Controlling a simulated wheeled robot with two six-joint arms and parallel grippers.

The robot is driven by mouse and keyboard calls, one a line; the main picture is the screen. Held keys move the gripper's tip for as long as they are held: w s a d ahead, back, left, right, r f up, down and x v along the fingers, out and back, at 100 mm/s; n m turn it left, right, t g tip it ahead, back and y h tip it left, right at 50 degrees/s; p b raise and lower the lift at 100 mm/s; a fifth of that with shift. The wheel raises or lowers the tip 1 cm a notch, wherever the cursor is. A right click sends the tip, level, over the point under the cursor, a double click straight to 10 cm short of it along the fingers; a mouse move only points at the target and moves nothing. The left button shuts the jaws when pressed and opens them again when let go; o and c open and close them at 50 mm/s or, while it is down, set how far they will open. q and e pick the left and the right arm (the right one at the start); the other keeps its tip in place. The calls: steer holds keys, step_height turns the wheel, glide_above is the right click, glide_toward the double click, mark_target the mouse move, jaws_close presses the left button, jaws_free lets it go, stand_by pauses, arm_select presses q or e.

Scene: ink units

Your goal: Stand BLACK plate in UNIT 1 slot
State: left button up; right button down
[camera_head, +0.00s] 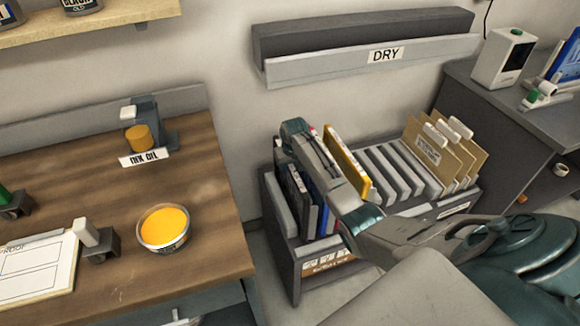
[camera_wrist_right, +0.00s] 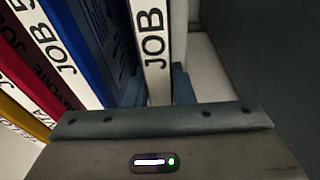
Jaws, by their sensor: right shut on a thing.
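The black plate (camera_head: 298,192) stands upright in the left part of a grey rack, beside a blue plate. In the right wrist view the plate in front of me shows a white edge strip lettered JOB (camera_wrist_right: 152,50); the rest of its lettering is cut off. My right gripper (camera_head: 284,152) reaches down over the rack's left end and is shut on this plate. A teal finger piece shows beside the strip in the wrist view. The fingertips are mostly hidden in the head view. My left gripper is out of view. I cannot make out a UNIT 1 label.
The rack (camera_head: 292,268) also holds a yellow plate (camera_head: 347,163) and brown folders (camera_head: 432,152); its middle slots look empty. A DRY shelf (camera_head: 375,58) hangs above. On the wooden bench are an orange ink tin (camera_head: 164,228), an INK OIL dispenser (camera_head: 150,122) and a proof sheet (camera_head: 35,268).

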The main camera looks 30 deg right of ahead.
steer(key=shift+f, duration=0.2)
steer(key=c, duration=1.2)
jaws_free()
steer(key=shift+o, duration=0.2)
steer(key=r, duration=0.3)
steer(key=s+r, duration=0.1)
steer(key=r, duration=0.3)
steer(key=s+r+b, duration=0.1)
steer(key=r, duration=0.2)
steer(key=shift+a+r, duration=0.25)
step_height(320, 180, up, 5)
steer(key=p, duration=0.6)
steer(key=shift+s, duration=0.1)
